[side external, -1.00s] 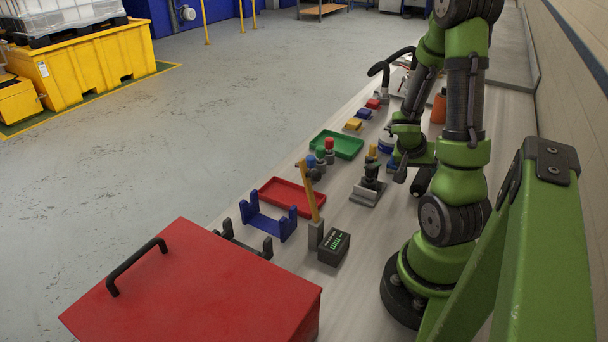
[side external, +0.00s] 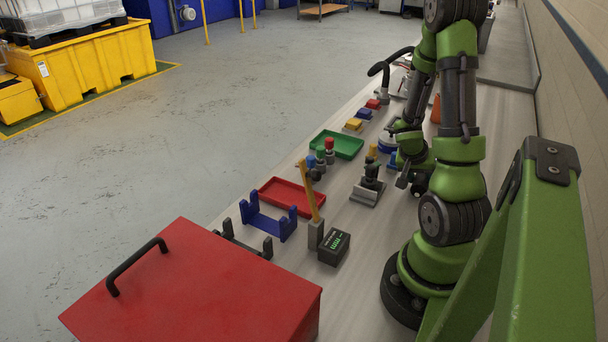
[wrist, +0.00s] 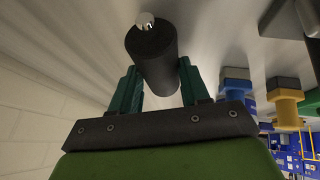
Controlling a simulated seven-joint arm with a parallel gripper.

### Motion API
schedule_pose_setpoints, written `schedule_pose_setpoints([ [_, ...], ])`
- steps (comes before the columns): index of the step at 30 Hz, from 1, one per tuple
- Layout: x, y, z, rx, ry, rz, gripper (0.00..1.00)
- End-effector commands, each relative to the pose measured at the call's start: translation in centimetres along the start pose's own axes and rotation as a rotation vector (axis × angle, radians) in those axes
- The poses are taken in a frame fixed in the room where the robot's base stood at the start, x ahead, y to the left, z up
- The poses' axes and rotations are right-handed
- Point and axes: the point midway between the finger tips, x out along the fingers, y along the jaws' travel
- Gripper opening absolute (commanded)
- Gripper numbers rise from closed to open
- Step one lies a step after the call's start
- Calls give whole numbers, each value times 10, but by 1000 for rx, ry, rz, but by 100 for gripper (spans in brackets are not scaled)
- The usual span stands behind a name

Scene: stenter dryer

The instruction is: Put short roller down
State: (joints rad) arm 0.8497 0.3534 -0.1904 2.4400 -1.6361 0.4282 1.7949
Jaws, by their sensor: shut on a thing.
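The short roller (wrist: 155,52) is a dark cylinder with a bright metal tip at one end. In the wrist view it lies between the two teal fingers of my gripper (wrist: 158,80), which is shut on it. In the side external view the roller (side external: 419,184) is a small dark shape, partly hidden behind my arm, low over the right part of the bench. I cannot tell whether it touches the bench top.
A black stand on a grey plate (side external: 366,192) is left of my gripper. Red tray (side external: 286,195), green tray (side external: 336,144), blue cradle (side external: 267,221) and black display box (side external: 334,248) line the bench. An orange item (side external: 436,108) stands behind my arm.

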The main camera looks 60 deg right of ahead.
Motion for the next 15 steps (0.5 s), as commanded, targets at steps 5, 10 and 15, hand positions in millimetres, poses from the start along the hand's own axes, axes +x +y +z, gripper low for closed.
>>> schedule_pose_setpoints([
  [5, 0, 0, 0, 0, 1, -1, 2],
  [10, -3, 0, -2, 1, 2, 0, 2],
  [15, -12, 3, -8, 3, 6, 0, 2],
])
